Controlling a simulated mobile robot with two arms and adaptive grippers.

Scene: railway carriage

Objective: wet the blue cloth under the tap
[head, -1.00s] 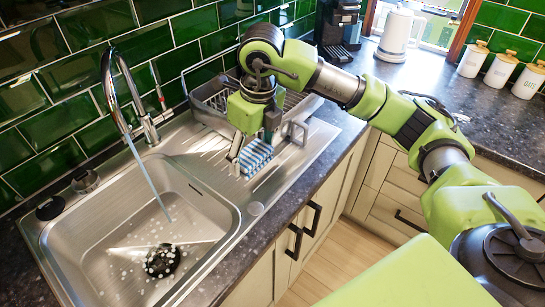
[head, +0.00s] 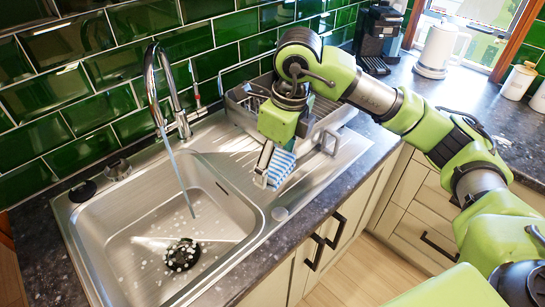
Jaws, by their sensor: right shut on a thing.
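The blue cloth (head: 283,171), with blue and white stripes, is at the draining board right of the sink basin. My right gripper (head: 266,166) is shut on it from above and hides part of it. I cannot tell whether the cloth is clear of the board. The chrome tap (head: 153,80) stands behind the basin (head: 140,249). A thin stream of water (head: 180,178) runs from its spout into the basin, left of the gripper and cloth. My left gripper is not in view.
A metal dish rack (head: 240,108) stands behind my right gripper. A dark drain piece (head: 182,255) sits in the basin. A coffee machine (head: 378,35), a white kettle (head: 437,48) and white canisters (head: 518,80) stand on the back counter. Space above the basin is clear except for the tap and stream.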

